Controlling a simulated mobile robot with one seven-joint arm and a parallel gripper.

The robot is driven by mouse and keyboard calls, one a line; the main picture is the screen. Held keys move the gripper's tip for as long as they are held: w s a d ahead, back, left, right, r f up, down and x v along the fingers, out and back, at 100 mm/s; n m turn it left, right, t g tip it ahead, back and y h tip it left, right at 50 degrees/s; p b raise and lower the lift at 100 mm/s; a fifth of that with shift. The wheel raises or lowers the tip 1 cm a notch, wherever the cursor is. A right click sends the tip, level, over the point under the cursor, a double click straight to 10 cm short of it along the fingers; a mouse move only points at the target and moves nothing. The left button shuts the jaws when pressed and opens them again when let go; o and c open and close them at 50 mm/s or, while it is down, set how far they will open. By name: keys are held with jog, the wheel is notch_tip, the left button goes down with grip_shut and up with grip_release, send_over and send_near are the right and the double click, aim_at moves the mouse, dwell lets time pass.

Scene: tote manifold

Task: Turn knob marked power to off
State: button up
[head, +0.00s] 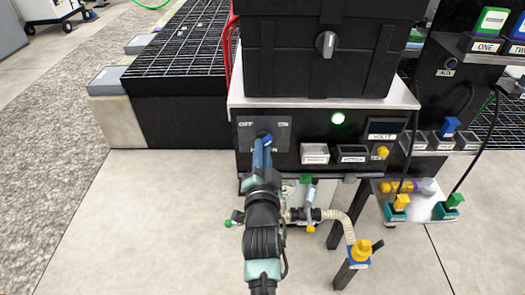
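The knob (264,136) is on the black front panel, on a grey plate (282,137) with OFF at its upper left and ON at its upper right. The label under it is mostly covered by my gripper. My gripper (262,148) reaches up from below with its blue fingers right at the knob. The fingers overlap the knob, so its pointing direction is hard to read. I cannot tell whether the fingers are closed on it or only in front of it.
A black tote (275,60) stands on top. A hose (338,217) and a yellow-topped post (359,255) are right of my arm. Floor at left is clear.

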grip_shut()
jog(key=shift+n, duration=0.3)
jog(key=n+p, duration=0.2)
jog(key=n, duration=0.6)
jog(key=shift+d+p, duration=0.2)
jog(key=shift+p, duration=0.1)
jog(key=shift+d+n+p, duration=0.15)
jog(key=shift+n+p, duration=0.55)
jog(key=shift+n, duration=3.9)
